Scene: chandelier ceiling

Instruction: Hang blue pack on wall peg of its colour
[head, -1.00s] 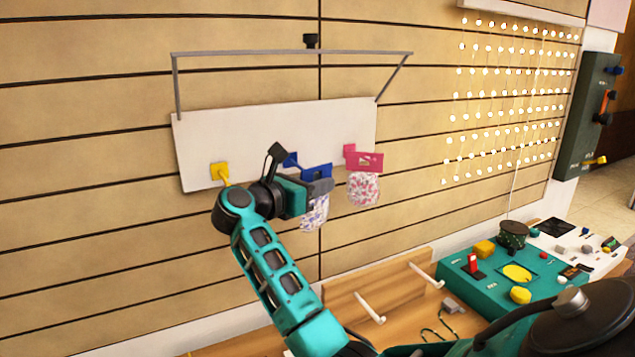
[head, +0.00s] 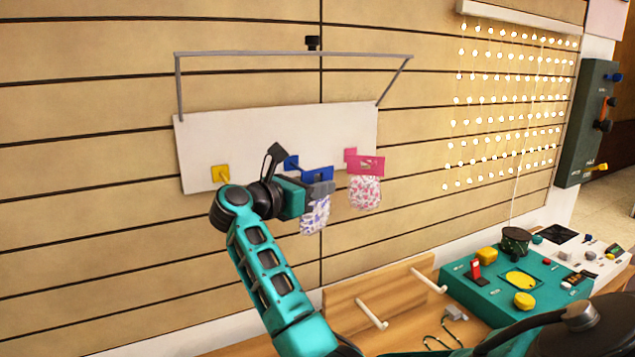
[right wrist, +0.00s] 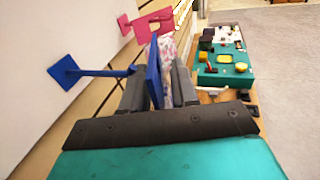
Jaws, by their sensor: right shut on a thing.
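The blue pack has a blue header card (head: 317,173) and a patterned pouch (head: 315,215) hanging below it. My right gripper (head: 322,188) is shut on this pack, just in front of the white wall panel (head: 240,135). The blue peg (head: 291,163) sticks out from the panel beside the card. My left gripper is not in view.
A pink pack (head: 366,190) hangs at the pink peg (head: 350,154), close to the right. The yellow peg (head: 220,173) at the left is empty. A grey bar (head: 290,53) juts out above the panel. A teal console (head: 505,285) stands lower right.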

